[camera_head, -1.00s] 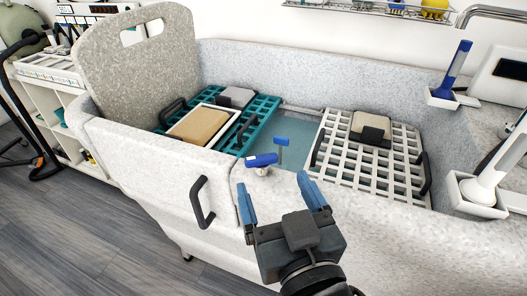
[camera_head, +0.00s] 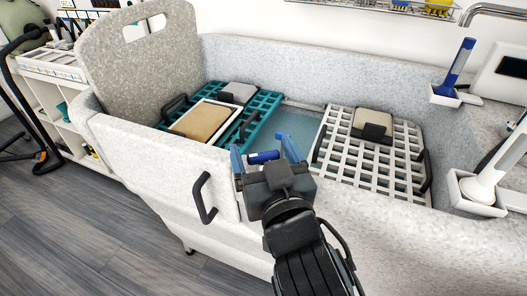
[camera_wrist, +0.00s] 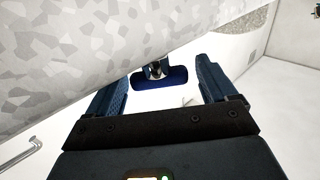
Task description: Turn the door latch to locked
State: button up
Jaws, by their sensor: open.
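The door latch is a small blue handle (camera_head: 263,157) on the top edge of the tub wall, at the door's right end. My gripper (camera_head: 262,152) is open, with its two blue fingers on either side of the latch in the head view. In the wrist view the blue latch handle (camera_wrist: 160,78) lies crosswise ahead of the gap between my open fingers (camera_wrist: 160,85). I cannot tell whether either finger touches it. The grey tub door (camera_head: 150,160) with a black pull handle (camera_head: 204,198) is at the left of my gripper.
A teal grate (camera_head: 262,106) and a white grate (camera_head: 345,150) with holders lie in the tub. A tall grey panel (camera_head: 140,65) rises at the left. The floor at the left front is clear.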

jog(key=c, duration=1)
jog(key=shift+o, duration=0.2)
jog(key=shift+f+h+b, duration=0.2)
jog(key=shift+h+b, duration=0.1)
jog(key=shift+b, duration=0.45)
jog(key=shift+m+h+b, duration=0.3)
jog(key=shift+m+b, duration=0.1)
jog(key=shift+b, duration=0.05)
jog(key=m+h+b, duration=0.2)
jog(key=h+b, duration=0.1)
jog(key=b, duration=0.1)
jog(key=shift+t+h, duration=0.3)
jog(key=shift+t, duration=0.1)
jog(key=shift+r+m+g+h+b, duration=0.1)
jog(key=shift+m+g+h+b, duration=0.15)
jog(key=shift+m+h+b, duration=1.1)
jog(key=shift+r+m+g+h+b, duration=0.1)
jog(key=shift+m+g+h+b, duration=0.2)
jog(key=shift+m+h, duration=1.15)
jog(key=shift+n+h, duration=0.4)
jog(key=shift+h, duration=0.2)
